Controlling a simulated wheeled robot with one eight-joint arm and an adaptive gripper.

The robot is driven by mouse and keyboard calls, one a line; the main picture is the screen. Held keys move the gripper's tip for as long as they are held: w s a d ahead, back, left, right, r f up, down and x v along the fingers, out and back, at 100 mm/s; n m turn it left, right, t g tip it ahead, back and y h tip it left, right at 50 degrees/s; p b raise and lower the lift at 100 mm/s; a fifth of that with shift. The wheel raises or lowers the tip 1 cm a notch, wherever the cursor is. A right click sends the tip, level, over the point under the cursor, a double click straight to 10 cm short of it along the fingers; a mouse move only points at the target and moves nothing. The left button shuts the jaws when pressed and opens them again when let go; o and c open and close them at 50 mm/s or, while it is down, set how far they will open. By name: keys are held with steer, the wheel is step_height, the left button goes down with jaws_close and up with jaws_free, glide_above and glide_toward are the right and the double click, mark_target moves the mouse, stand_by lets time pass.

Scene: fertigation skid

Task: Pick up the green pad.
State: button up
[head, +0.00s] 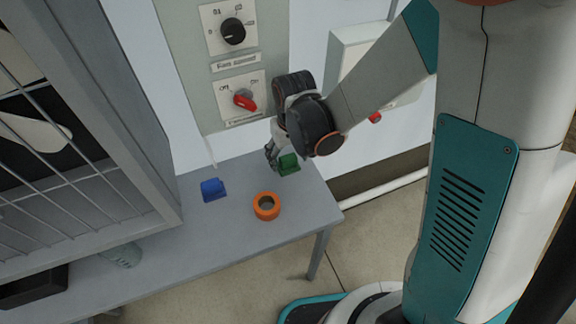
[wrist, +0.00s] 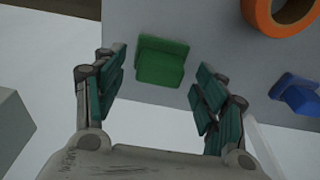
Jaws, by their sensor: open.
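The green pad (head: 288,164) lies on the grey table near its back right corner in the head view. My gripper (head: 272,158) is right beside it, partly in front of it. In the wrist view the green pad (wrist: 162,62) sits ahead of and between the two open fingers of my gripper (wrist: 160,85). The fingers are apart and I see no contact with the pad. The pad looks like a block with a raised, stepped part.
An orange ring (head: 266,206) and a blue block (head: 213,189) lie on the grey table (head: 225,235), near the pad. A panel with a black knob (head: 232,31) and a red knob (head: 245,100) rises behind. A grey barred cabinet (head: 120,110) stands at left.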

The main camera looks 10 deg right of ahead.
step_height(320, 180, down, 2)
steer(key=shift+w+f, duration=0.1)
steer(key=c, duration=1.2)
steer(key=shift+o, duration=0.2)
steer(key=shift+r, duration=0.25)
